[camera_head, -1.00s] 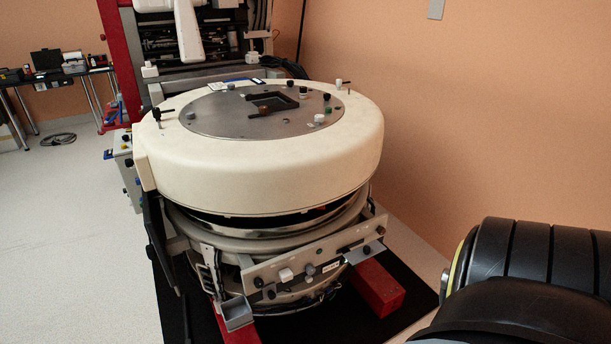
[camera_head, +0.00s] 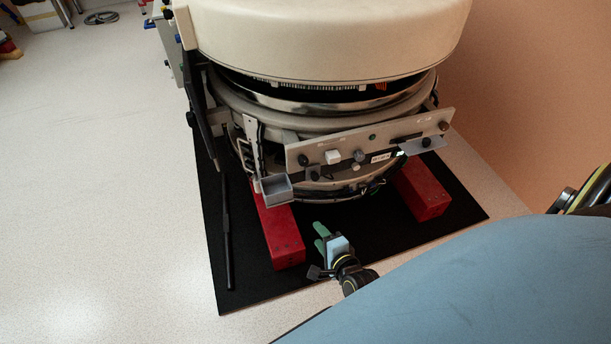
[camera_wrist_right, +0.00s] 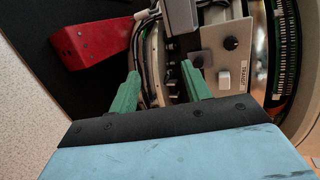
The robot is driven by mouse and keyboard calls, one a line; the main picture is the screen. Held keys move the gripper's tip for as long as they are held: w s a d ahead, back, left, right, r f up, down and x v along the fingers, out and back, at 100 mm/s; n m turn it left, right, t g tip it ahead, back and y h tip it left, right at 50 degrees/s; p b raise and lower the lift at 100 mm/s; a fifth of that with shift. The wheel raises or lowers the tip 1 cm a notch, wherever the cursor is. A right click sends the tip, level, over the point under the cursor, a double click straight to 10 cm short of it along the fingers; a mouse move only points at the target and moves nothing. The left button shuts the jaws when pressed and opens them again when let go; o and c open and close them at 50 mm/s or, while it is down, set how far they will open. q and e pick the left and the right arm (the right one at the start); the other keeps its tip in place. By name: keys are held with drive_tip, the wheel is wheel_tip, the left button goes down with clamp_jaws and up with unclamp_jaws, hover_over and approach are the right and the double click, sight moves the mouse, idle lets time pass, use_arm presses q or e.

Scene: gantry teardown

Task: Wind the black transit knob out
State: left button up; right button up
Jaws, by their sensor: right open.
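A grey control panel (camera_head: 400,142) sits low on the front of the round machine. A black knob (camera_head: 303,161) is at its left end, beside a white square knob (camera_head: 333,157). In the right wrist view the same black knob (camera_wrist_right: 231,43) and white knob (camera_wrist_right: 224,80) show, with a label reading TRANSIT beside the white one. Another black knob (camera_head: 426,142) is at the panel's right. I cannot tell which is the transit knob. My right gripper (camera_head: 321,238) is open and empty, below and in front of the panel, apart from it. Its green fingers (camera_wrist_right: 160,70) point towards the machine. My left gripper is out of view.
Red blocks (camera_head: 278,232) (camera_head: 422,190) stand on a black mat (camera_head: 245,285) under the machine. A grey open tray (camera_head: 277,190) hangs at the panel's left end. A black bar (camera_head: 227,230) lies on the mat's left.

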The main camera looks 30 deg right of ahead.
drive_tip(key=w+d+r+m+t+h+b, duration=0.3)
drive_tip(key=w+r+m, duration=0.2)
drive_tip(key=r+m, duration=0.3)
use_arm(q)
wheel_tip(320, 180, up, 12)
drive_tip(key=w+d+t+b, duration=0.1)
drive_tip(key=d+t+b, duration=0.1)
use_arm(e)
drive_tip(key=m, duration=0.2)
approach(304, 163)
drive_tip(key=w, duration=0.2)
drive_tip(key=shift+t, duration=0.3)
drive_tip(key=x, duration=0.2)
drive_tip(key=b+x, duration=0.1)
drive_tip(key=x, duration=0.1)
drive_tip(key=b+x, duration=0.1)
drive_tip(key=x, duration=0.2)
drive_tip(key=shift+s+d+f, duration=0.15)
drive_tip(key=shift+d+f, duration=0.2)
drive_tip(key=shift+f, duration=0.05)
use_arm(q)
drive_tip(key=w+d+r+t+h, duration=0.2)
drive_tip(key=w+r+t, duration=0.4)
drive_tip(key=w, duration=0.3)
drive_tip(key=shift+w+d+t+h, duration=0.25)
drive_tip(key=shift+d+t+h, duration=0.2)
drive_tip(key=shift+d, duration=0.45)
use_arm(e)
drive_tip(key=shift+w, duration=0.25)
